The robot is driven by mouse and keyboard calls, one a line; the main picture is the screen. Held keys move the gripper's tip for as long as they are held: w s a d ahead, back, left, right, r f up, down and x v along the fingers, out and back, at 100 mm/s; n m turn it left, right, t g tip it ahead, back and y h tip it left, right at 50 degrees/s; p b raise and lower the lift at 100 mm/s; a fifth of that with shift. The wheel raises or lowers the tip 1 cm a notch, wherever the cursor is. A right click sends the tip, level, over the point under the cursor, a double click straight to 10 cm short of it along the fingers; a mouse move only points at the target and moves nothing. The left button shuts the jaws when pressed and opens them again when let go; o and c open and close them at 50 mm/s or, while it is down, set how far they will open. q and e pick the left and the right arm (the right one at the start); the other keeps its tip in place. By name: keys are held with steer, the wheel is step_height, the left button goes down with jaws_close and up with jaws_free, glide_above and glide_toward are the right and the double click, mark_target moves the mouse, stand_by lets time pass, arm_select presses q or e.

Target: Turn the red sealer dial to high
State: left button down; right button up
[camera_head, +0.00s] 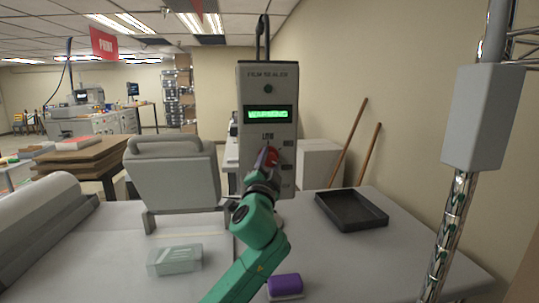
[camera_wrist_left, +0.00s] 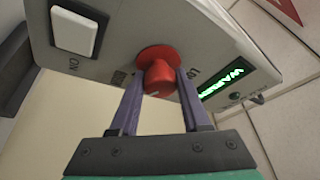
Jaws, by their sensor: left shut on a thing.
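The film sealer panel (camera_head: 268,85) is a grey upright box with a green display (camera_head: 268,114) that seems to read "WARMING". The red sealer dial (camera_wrist_left: 158,72) sticks out of the panel in the left wrist view. In the head view the dial (camera_head: 272,155) shows below the display, partly covered by my gripper. My left gripper (camera_wrist_left: 161,88) is shut on the dial, one finger on each side. The label beside the dial seems to read "LOW". The dial's pointer setting is hard to make out. My right gripper is not in view.
A white rocker switch (camera_wrist_left: 75,32) marked "ON" sits on the panel near the dial. On the table are a black tray (camera_head: 350,222), a clear container (camera_head: 174,260) and a purple block (camera_head: 285,284). A chrome post with a grey box (camera_head: 487,115) stands at right.

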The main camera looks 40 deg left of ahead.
arm_select(q)
steer(key=shift+m, duration=0.5)
steer(key=shift+p, duration=0.3)
steer(key=shift+c, duration=2)
jaws_free()
steer(key=shift+d, duration=0.1)
steer(key=p+v, duration=0.6)
steer(key=v, duration=0.8)
steer(key=shift+s, duration=0.4)
